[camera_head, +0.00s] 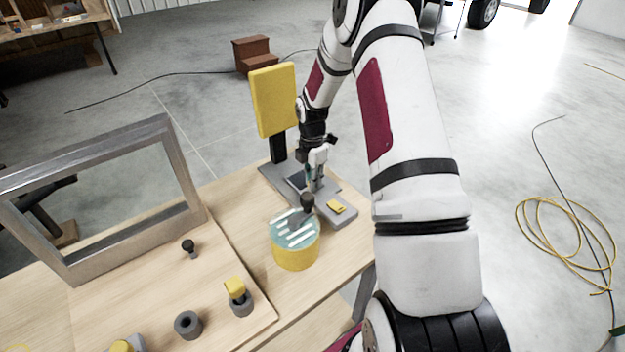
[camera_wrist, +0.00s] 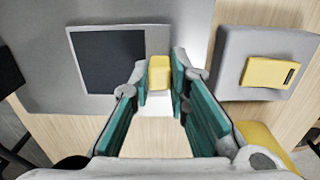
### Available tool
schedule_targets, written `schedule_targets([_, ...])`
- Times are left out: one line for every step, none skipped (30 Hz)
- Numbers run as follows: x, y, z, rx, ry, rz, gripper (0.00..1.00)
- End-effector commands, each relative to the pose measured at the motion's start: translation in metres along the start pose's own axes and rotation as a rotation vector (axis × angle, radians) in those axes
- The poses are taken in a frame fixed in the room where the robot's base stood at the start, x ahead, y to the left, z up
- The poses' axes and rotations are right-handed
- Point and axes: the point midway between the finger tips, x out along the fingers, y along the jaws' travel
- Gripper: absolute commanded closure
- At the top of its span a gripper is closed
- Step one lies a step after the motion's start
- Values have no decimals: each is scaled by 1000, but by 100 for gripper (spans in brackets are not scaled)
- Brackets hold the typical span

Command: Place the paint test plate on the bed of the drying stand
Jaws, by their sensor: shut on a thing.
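My gripper (camera_wrist: 162,88) is shut on a small piece with a yellow block-shaped end (camera_wrist: 159,73), which I take to be the paint test plate. A pale flat surface shows below it between the teal fingers; I cannot tell whether it belongs to the plate. In the head view my gripper (camera_head: 314,182) hangs low over the drying stand (camera_head: 270,179), a grey base with an upright yellow panel. Its dark square bed (camera_wrist: 112,62) shows bare just left of the held piece in the wrist view. The fingers hide the plate in the head view.
A grey block with a yellow pad (camera_head: 336,206) is at right of the stand. A yellow round tin (camera_head: 296,255) with a teal slotted top stands in front. A metal frame (camera_head: 190,190), dark knob (camera_head: 188,246) and grey ring (camera_head: 188,324) are to the left.

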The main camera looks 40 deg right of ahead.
Motion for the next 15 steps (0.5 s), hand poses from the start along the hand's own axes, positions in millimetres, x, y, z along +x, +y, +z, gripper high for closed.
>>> schedule_targets([0, 0, 0, 0, 0, 0, 100])
schedule_targets([0, 0, 0, 0, 0, 0, 100])
schedule_targets([1, 0, 0, 0, 0, 0, 100])
schedule_targets([2, 0, 0, 0, 0, -1, 100])
schedule_targets([3, 0, 0, 0, 0, -1, 100])
schedule_targets([3, 0, 0, 0, 0, -1, 79])
schedule_targets([3, 0, 0, 0, 0, -1, 73])
schedule_targets([3, 0, 0, 0, 0, -1, 66])
schedule_targets([2, 0, 0, 0, 0, -1, 64])
schedule_targets([2, 0, 0, 0, 0, -1, 64])
schedule_targets([2, 0, 0, 0, 0, -1, 64])
schedule_targets([2, 0, 0, 0, 0, -1, 64])
schedule_targets([2, 0, 0, 0, 0, -1, 64])
schedule_targets([2, 0, 0, 0, 0, -1, 64])
schedule_targets([2, 0, 0, 0, 0, -1, 64])
